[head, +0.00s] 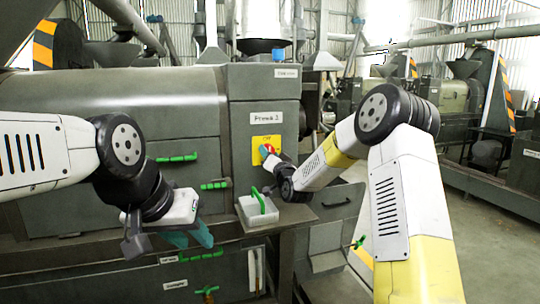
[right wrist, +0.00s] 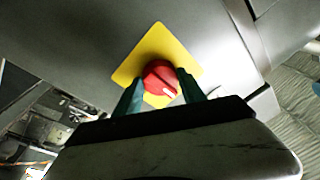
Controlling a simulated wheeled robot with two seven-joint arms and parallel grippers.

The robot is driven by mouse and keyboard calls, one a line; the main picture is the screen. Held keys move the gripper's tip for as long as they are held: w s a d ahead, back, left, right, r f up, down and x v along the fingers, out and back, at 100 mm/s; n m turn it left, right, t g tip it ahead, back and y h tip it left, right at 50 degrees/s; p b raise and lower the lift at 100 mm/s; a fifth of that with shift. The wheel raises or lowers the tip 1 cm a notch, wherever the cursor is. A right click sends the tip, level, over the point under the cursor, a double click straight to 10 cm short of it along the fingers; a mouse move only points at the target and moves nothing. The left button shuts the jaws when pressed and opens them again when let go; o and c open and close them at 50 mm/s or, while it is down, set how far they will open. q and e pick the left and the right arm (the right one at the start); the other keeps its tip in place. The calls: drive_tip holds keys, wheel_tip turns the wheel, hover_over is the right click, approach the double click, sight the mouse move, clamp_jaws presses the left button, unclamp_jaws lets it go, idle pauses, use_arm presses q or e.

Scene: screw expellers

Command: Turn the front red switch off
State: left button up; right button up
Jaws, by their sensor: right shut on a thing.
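The red switch (head: 264,150) sits on a yellow plate (head: 258,158) on the front of the grey press, under a label that appears to read "Press 3". In the right wrist view the red knob (right wrist: 161,80) with a white mark stands on the tilted yellow plate (right wrist: 150,50). My right gripper (head: 271,153) is at the switch, its two green fingers on either side of the knob, shut on it. Part of the knob is hidden by the gripper in the head view. My left gripper (head: 190,236) hangs low at the left, its green fingers apart and empty.
A light tray (head: 246,222) with a green handle stands on a ledge below the switch. Green handles (head: 178,157) stick out of the press front at the left. More machines stand at the right, beyond open floor.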

drive_tip(key=o, duration=1.4)
drive_tip(key=shift+c, duration=0.2)
drive_tip(key=shift+s, duration=0.1)
drive_tip(key=v, duration=0.7)
drive_tip(key=shift+s, duration=0.3)
drive_tip(key=shift+d+f, duration=0.15)
